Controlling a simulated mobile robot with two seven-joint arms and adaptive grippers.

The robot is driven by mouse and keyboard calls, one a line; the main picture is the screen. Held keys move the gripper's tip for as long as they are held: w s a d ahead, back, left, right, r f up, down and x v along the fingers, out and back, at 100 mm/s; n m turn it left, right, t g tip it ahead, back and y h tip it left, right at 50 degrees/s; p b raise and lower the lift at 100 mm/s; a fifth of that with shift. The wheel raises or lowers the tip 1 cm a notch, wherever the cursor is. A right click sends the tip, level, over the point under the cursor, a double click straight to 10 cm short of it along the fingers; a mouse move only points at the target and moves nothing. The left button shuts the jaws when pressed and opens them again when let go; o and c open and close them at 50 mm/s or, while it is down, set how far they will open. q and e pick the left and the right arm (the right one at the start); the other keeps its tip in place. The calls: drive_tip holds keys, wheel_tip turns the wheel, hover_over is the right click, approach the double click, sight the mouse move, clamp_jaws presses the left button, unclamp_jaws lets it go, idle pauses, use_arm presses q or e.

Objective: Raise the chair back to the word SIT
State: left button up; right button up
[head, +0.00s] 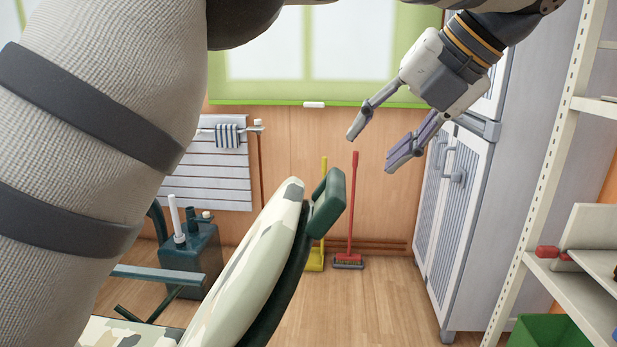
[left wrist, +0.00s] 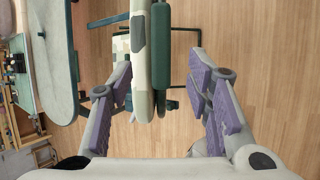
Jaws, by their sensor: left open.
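The chair has a camouflage-patterned back (head: 255,265) that leans to the right, with a dark green pad (head: 327,203) at its top and a camouflage seat (head: 125,332) at the bottom left. My left gripper (head: 376,142) is open and empty, above and to the right of the pad, apart from the chair. In the left wrist view, the chair back (left wrist: 142,70) shows nearly edge-on between the spread fingers of my left gripper (left wrist: 160,72), with the green pad (left wrist: 161,45) beside it. The word SIT is not visible. My right gripper is not in view.
Grey louvred cabinets (head: 455,210) and white shelving (head: 543,170) stand at the right. A red broom (head: 352,215) and a yellow one lean on the back wall. A dark green tank (head: 190,262) stands behind the chair. A grey rounded board (left wrist: 50,55) lies left of the chair.

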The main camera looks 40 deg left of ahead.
sight(340, 182)
use_arm(q)
drive_tip(key=p+x, duration=0.1)
drive_tip(key=x, duration=1)
drive_tip(key=shift+a+f, duration=0.15)
drive_tip(key=shift+f, duration=0.2)
clamp_jaws()
